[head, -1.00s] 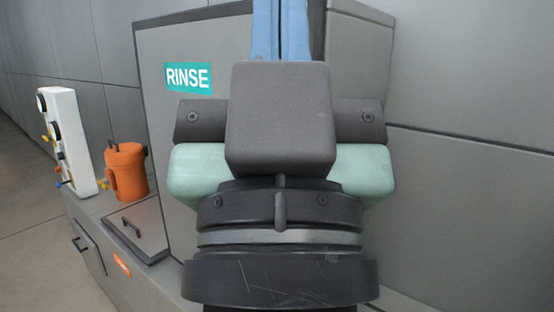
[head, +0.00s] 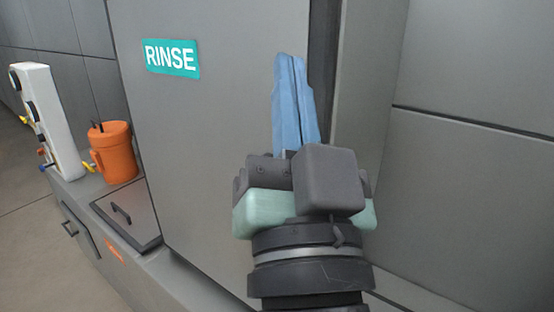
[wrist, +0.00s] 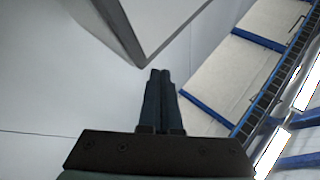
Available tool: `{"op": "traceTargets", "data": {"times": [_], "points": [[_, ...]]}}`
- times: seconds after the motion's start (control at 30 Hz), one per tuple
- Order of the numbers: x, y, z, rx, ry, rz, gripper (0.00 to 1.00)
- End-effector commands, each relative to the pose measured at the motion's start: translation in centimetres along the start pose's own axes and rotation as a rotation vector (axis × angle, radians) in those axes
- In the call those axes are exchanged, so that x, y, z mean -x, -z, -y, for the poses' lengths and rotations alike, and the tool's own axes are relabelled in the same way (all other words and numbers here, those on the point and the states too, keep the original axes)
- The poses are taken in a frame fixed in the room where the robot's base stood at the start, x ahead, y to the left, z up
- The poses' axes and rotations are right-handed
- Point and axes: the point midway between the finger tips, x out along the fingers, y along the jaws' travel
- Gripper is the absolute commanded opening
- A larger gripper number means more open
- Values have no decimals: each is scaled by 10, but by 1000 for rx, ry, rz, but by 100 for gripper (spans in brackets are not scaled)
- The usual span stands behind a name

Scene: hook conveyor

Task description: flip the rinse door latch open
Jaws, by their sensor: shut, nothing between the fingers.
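The grey rinse door (head: 215,150) carries a teal RINSE sign (head: 171,58) at its upper left in the head view. My gripper (head: 290,60) has two blue fingers, closed together and empty. The fingers point up in front of the door's right part, close to its dark right edge. I cannot tell whether they touch it. In the wrist view the closed fingertips (wrist: 159,72) point toward a pale wall, just below a panel corner. No latch can be made out in either view; my gripper and wrist cover part of the door's right side.
At the left, an orange jug (head: 113,152) and a white panel with knobs (head: 48,120) stand on a grey ledge with a handled lid (head: 124,212). A grey wall (head: 470,190) lies right of the door. The wrist view shows a blue-edged structure (wrist: 255,65) at right.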

Motion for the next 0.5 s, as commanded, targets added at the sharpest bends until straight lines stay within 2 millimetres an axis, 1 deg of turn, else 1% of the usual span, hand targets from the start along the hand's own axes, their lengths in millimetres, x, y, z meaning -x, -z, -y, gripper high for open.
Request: {"op": "traceTargets", "data": {"times": [0.03, 0.07, 0.1, 0.17, 0.2, 0.33, 0.4, 0.5], "points": [[2, -15, -13, -123, -29, 86, 0], [6, -26, -20, -204, -46, 128, 0], [15, -40, -29, -313, -72, 182, 0], [29, -59, -41, -476, -120, 253, 0], [40, -70, -49, -582, -157, 293, 0], [77, -96, -66, -884, -280, 385, 0], [94, -104, -72, -1009, -339, 411, 0], [112, -111, -76, -1139, -401, 431, 0]]}}
